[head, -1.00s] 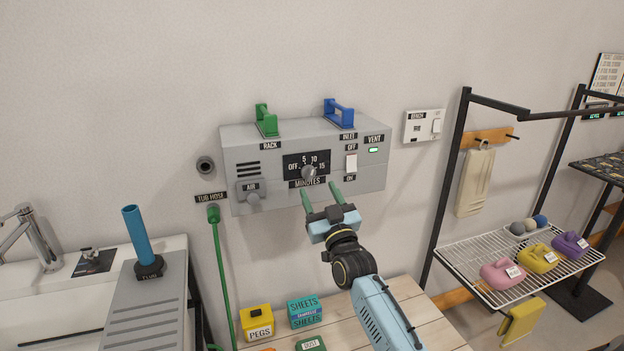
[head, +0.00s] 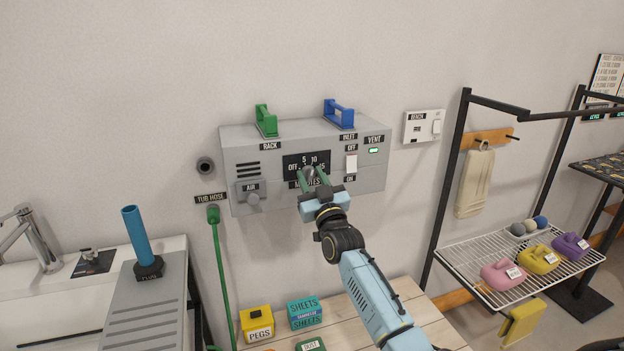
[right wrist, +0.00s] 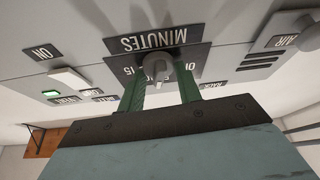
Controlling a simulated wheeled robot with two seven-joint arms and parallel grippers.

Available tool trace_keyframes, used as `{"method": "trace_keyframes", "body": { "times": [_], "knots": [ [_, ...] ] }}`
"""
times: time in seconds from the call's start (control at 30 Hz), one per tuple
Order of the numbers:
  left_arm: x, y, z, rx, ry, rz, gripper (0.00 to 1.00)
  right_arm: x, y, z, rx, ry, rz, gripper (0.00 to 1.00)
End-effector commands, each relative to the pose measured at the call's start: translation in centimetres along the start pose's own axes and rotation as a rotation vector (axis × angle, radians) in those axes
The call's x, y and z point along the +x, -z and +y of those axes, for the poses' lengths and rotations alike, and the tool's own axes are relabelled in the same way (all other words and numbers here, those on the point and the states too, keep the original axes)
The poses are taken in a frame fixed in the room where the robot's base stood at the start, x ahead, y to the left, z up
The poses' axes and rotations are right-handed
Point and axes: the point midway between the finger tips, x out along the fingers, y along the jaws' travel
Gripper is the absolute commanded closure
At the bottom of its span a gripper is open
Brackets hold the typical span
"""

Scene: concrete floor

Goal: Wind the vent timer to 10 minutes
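The vent timer is a grey knob (head: 309,172) on a black dial plate (head: 292,160) marked OFF, 5, 10 and 15, with a MINUTES label below. In the right wrist view the knob (right wrist: 158,68) appears upside down; I cannot read its setting. My right gripper (head: 314,174) is at the dial, its green fingers partly hiding the knob and the MINUTES label. In the right wrist view the gripper (right wrist: 160,88) is open, with one finger on each side of the knob and gaps showing. My left gripper is not in view.
The grey panel (head: 240,145) also carries an AIR knob (head: 253,198), a white VENT switch (head: 351,163) and a lit green lamp (head: 373,150). Green and blue handles stand on top. A wire rack (head: 480,285) is at right; boxes stand on the wooden table (head: 350,323) below.

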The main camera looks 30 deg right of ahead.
Motion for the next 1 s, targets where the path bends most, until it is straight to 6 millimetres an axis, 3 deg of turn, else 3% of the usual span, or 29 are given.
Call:
{"method": "trace_keyframes", "body": {
  "times": [0.1, 1.0],
  "knots": [
    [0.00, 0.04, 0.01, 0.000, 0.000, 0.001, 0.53, -0.02, -0.01, 0.00, 0.000, 0.000, 0.000, 0.88],
    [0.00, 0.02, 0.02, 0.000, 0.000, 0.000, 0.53, -0.04, -0.03, -0.01, 0.000, 0.000, 0.000, 0.89]
  ]
}}
